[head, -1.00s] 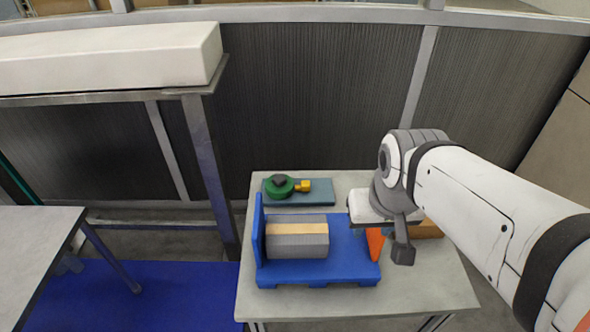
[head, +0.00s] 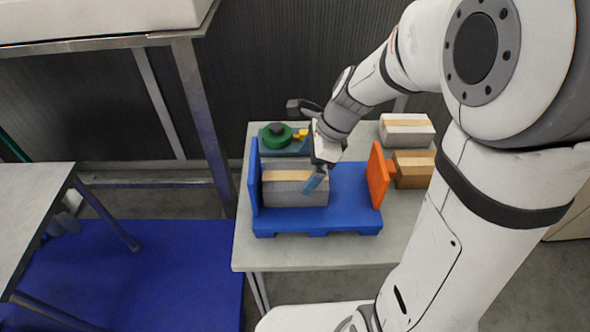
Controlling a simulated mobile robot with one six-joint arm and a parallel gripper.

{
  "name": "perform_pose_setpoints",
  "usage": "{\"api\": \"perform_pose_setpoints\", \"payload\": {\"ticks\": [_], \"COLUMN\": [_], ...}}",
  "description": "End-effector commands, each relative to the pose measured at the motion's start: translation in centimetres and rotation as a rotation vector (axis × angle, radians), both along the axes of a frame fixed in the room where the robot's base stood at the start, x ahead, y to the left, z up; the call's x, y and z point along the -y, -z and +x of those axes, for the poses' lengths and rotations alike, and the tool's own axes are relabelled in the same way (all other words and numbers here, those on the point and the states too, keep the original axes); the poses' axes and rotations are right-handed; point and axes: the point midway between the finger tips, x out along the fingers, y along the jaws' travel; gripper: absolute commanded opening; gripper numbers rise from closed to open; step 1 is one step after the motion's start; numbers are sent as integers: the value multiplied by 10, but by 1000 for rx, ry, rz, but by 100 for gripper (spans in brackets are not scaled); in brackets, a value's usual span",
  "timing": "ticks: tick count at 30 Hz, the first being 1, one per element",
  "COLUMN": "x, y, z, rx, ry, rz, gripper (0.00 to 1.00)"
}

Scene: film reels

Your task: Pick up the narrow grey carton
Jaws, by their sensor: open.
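A grey carton (head: 290,194) with a tan tape strip along its top lies on the blue pallet-like stand (head: 350,205), against its upright left wall. My gripper (head: 315,180) is over the right part of this carton, pointing down, with its jaws open. One blue fingertip shows in front of the carton's right end; the other finger is hidden. I cannot tell whether the fingers touch the carton. Another carton, pale grey with a tan strip (head: 406,131), sits at the back right of the table.
A brown carton (head: 414,172) stands right of the orange upright plate (head: 377,175) at the stand's right side. A green round device (head: 276,136) is behind the stand. The front strip of the table (head: 300,257) is clear.

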Motion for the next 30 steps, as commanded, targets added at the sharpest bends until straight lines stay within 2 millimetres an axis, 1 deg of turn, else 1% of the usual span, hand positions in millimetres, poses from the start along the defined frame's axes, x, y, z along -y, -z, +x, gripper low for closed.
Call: {"api": "perform_pose_setpoints", "payload": {"ticks": [1, 8, 12, 15, 18, 24, 30], "x": [-3, -13, -23, -26, -27, -27, -27], "y": [7, 32, 52, 61, 65, 64, 64], "z": [0, -1, -1, -1, 0, 0, 0], "rx": [-4, -4, -4, -2, -1, 0, 1], "ry": [3, 0, 1, 0, 2, 1, 2], "rz": [0, -1, -1, -2, -2, -2, -2], "gripper": [100, 100, 100, 100, 100, 99, 83]}}
